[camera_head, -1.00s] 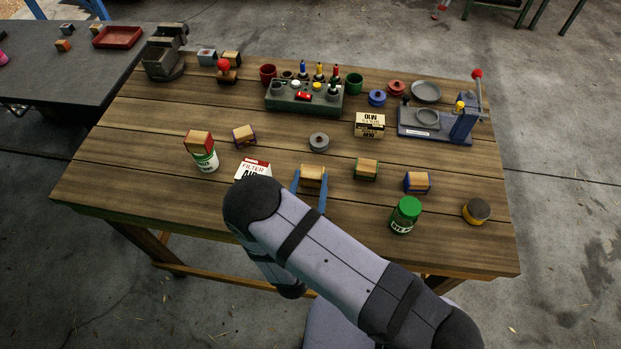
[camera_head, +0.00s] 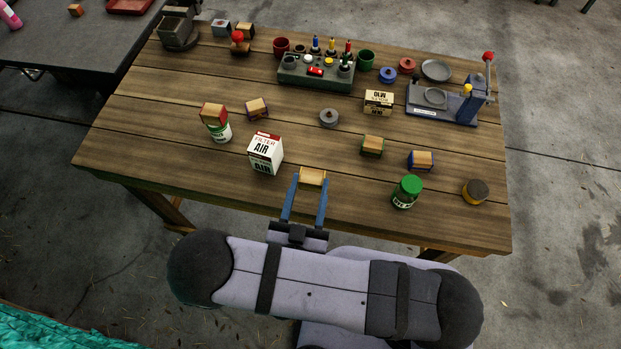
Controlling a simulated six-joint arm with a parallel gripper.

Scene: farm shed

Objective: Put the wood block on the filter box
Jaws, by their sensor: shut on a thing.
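My gripper (camera_head: 309,186) has its two blue fingers on either side of a wood block (camera_head: 313,176) and is shut on it, near the front edge of the workbench. Whether the block touches the bench top is hard to tell. The filter box (camera_head: 265,152), white with a red top and the words FILTER AIR, stands upright on the bench to the left of my gripper and a little farther back. The block and the box are apart. The top of the box is bare.
A green-lidded jar (camera_head: 407,191) and a dark round tin (camera_head: 474,192) stand to the right. A can (camera_head: 218,130) with a red-sided block on it stands left of the box. Several more wood blocks, a box (camera_head: 379,102) and a tool holder (camera_head: 316,74) lie farther back.

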